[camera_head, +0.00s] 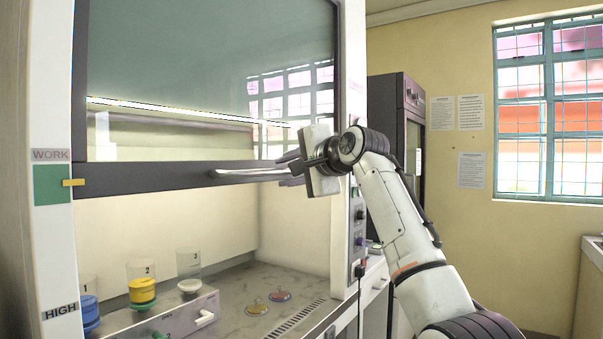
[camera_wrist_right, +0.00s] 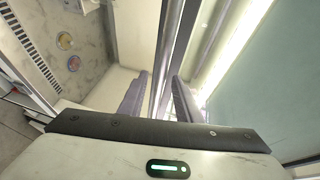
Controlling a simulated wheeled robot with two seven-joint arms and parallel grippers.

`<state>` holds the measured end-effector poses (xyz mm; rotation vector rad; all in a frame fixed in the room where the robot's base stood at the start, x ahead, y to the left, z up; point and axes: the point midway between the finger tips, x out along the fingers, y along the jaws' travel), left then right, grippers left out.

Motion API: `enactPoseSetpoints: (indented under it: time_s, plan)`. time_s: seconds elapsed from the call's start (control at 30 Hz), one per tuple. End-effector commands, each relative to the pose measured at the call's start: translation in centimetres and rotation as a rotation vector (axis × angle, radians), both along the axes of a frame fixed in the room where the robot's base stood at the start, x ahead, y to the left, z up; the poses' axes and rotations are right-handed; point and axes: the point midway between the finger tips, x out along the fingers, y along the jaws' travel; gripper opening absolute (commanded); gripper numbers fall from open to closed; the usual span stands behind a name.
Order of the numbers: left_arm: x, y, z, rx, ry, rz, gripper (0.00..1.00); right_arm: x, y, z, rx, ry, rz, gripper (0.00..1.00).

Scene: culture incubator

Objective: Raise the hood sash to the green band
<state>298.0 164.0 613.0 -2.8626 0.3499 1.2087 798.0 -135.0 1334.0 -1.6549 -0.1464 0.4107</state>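The hood sash (camera_head: 210,80) is a glass pane in a dark frame, standing partly raised over the work area. Its grey bar handle (camera_head: 245,173) runs along the bottom rail. A yellow pointer (camera_head: 74,182) at the sash's left edge is level with the green band (camera_head: 52,185) on the left post, below the WORK label. My right gripper (camera_head: 288,168) is at the handle's right end. In the right wrist view its two fingers (camera_wrist_right: 159,92) stand on either side of the handle (camera_wrist_right: 172,60), with narrow gaps visible. My left gripper is not in view.
Inside the hood, a white rack (camera_head: 165,318) holds numbered containers with blue, yellow and white parts. Two small coloured dishes (camera_head: 268,300) lie on the hood floor. A HIGH label (camera_head: 60,312) is lower on the left post. A dark cabinet (camera_head: 390,120) stands behind my right arm.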

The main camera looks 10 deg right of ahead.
Motion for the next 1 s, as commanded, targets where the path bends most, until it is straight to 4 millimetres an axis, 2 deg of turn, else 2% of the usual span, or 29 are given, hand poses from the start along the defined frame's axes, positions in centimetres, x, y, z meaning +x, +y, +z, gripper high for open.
enactPoseSetpoints:
  time_s: [0.03, 0.2, 0.5, 1.0]
  plan:
    - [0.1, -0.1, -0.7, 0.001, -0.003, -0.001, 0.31, -0.7, -0.4, -0.4, 0.0, -0.004, -0.003, 0.31]
    - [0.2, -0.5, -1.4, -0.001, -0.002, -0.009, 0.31, -3.5, -1.3, 0.3, 0.0, -0.004, -0.002, 0.31]
    - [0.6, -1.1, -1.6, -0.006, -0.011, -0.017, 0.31, -7.2, -2.6, 1.3, -0.001, -0.002, -0.002, 0.31]
    - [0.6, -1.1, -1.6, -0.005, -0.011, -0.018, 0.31, -7.6, -2.8, 1.4, 0.0, 0.0, -0.002, 0.31]
